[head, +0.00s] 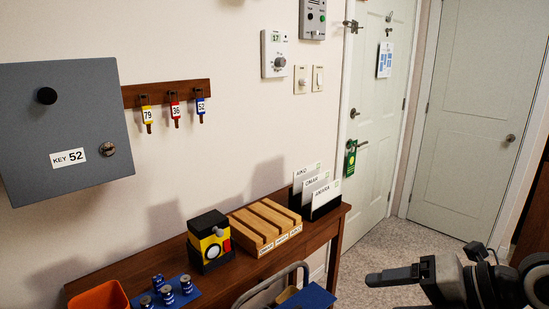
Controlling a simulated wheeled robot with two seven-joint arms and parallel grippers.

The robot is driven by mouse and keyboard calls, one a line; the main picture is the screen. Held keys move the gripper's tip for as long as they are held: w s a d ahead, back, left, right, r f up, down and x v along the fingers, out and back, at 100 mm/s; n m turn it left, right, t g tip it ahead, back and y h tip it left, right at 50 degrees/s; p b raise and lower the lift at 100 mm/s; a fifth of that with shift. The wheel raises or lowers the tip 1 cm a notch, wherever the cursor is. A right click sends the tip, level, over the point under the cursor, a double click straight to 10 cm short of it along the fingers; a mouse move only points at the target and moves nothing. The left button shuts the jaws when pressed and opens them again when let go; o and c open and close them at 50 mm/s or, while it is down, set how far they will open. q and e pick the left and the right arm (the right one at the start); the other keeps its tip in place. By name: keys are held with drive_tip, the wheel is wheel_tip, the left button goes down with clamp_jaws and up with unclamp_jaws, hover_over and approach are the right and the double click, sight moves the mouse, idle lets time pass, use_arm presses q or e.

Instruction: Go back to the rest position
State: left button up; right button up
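My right gripper (398,278) comes in from the lower right, dark grey, in front of the carpeted floor and to the right of the wooden table (325,232). It is apart from the table and no held thing shows at it. Its lower part is cut by the picture's bottom edge, so whether its fingers are apart cannot be told. My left gripper is not in view.
The table bears a letter rack (324,207), a slotted wooden block (262,226), a yellow-black box (209,245), several blue cans and an orange bin (100,297). A grey key box (65,125) and key rail (168,91) hang on the wall. Carpet (400,244) is free before two closed doors.

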drive_tip(key=s+a+f+m+t+h, duration=0.2)
drive_tip(key=s+f+m, duration=0.4)
drive_tip(key=f+m, duration=0.7)
drive_tip(key=s+a+f+m+t+h, duration=0.2)
drive_tip(key=s+f+m+h, duration=0.2)
drive_tip(key=f+m, duration=0.9)
drive_tip(key=s+m, duration=0.2)
drive_tip(key=m, duration=0.2)
drive_tip(key=shift+s+f+h, duration=0.15)
drive_tip(key=shift+s+h, duration=0.05)
drive_tip(key=shift+h, duration=0.1)
